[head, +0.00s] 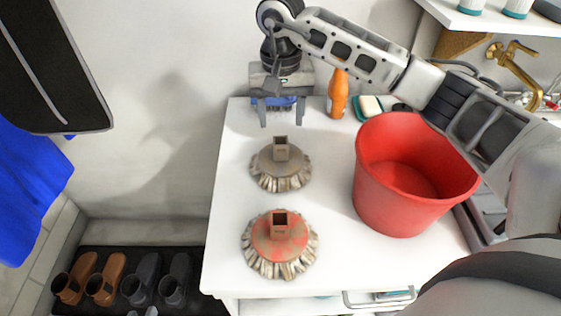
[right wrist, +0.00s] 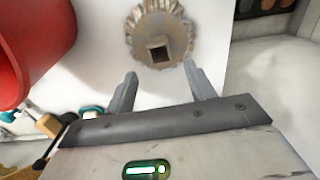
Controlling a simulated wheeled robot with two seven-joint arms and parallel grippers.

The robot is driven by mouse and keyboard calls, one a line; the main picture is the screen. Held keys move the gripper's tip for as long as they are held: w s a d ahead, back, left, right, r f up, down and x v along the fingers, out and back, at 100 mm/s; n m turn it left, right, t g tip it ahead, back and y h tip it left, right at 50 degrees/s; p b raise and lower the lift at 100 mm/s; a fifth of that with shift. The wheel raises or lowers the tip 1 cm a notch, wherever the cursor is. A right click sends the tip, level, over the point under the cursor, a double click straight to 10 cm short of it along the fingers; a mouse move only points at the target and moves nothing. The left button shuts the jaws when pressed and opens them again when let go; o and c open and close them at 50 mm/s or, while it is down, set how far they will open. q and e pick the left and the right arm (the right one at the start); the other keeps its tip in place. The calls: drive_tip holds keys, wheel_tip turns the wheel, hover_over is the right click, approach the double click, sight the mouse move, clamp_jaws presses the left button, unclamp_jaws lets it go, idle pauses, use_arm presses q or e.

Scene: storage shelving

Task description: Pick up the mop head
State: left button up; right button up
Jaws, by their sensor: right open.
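Two round mop heads with fringed edges and square sockets lie on the white cabinet top. The grey-brown mop head (head: 268,167) is farther back, and the red one (head: 263,246) is nearer the front. My right gripper (head: 281,119) is open and empty, just behind the grey-brown mop head. In the right wrist view, the grey-brown mop head (right wrist: 142,38) lies ahead of the open fingers (right wrist: 160,72), apart from them. The red mop head does not show there. I do not see my left gripper.
A red bucket (head: 388,207) stands right of the mop heads; it also shows in the right wrist view (right wrist: 32,45). An orange bottle (head: 338,95) and a sponge (head: 370,106) are at the back. Shoes (head: 104,283) stand on the floor at left. The cabinet top's left strip is clear.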

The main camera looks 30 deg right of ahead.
sight(281, 155)
wheel_tip(281, 155, down, 3)
drive_tip(key=shift+r, duration=0.2)
drive_tip(key=f, duration=0.3)
drive_tip(key=f+p, duration=0.1)
drive_tip(key=f, duration=0.1)
drive_tip(key=shift+s+a+f, duration=0.1)
drive_tip(key=shift+s+a, duration=0.1)
drive_tip(key=shift+s, duration=0.05)
clamp_jaws()
